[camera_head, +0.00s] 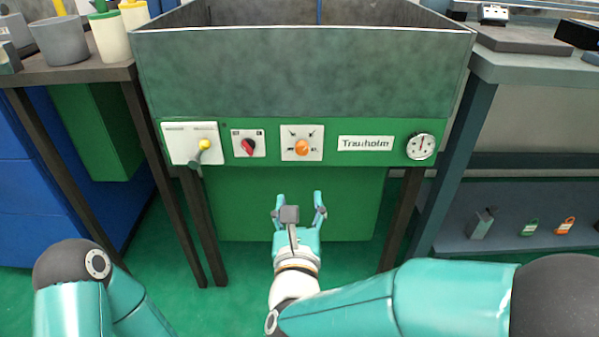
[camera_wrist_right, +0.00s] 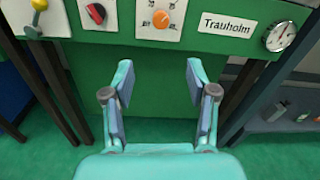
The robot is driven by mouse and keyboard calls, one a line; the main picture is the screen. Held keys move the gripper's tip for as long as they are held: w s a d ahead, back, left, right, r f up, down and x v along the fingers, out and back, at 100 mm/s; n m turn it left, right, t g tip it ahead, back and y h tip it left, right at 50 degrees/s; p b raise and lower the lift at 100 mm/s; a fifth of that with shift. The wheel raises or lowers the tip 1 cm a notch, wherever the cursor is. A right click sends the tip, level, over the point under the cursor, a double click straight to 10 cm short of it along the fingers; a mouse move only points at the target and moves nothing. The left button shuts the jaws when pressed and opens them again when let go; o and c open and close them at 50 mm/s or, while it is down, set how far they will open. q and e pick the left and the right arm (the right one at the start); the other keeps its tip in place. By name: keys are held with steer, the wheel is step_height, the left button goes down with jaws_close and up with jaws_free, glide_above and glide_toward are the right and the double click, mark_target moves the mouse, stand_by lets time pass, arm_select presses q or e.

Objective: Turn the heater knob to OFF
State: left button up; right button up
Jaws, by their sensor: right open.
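The control panel (camera_head: 375,128) is a green strip on the front of a grey tank. An orange knob (camera_head: 302,147) sits on a white plate with marks around it; I cannot tell which mark it points to. It also shows in the right wrist view (camera_wrist_right: 160,18). A red knob (camera_head: 248,146) on a smaller white plate is to its left. I cannot read which knob is the heater's. My right gripper (camera_head: 299,199) is open and empty, below and in front of the orange knob, apart from it. In the right wrist view its fingers (camera_wrist_right: 158,82) stand wide apart. My left gripper is out of view.
A yellow-tipped lever (camera_head: 204,146) sticks out at the panel's left. A round gauge (camera_head: 421,146) is at its right, beside a "Trauholm" label (camera_head: 365,143). Dark legs and side benches flank the tank.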

steer(key=b, duration=0.2)
glide_toward(301, 153)
steer(key=w, duration=0.9)
steer(key=shift+w+d, duration=0.25)
steer(key=shift+w, duration=0.15)
steer(key=c, duration=1.1)
steer(key=shift+a, duration=0.35)
jaws_close()
steer(key=shift+d, duration=0.25)
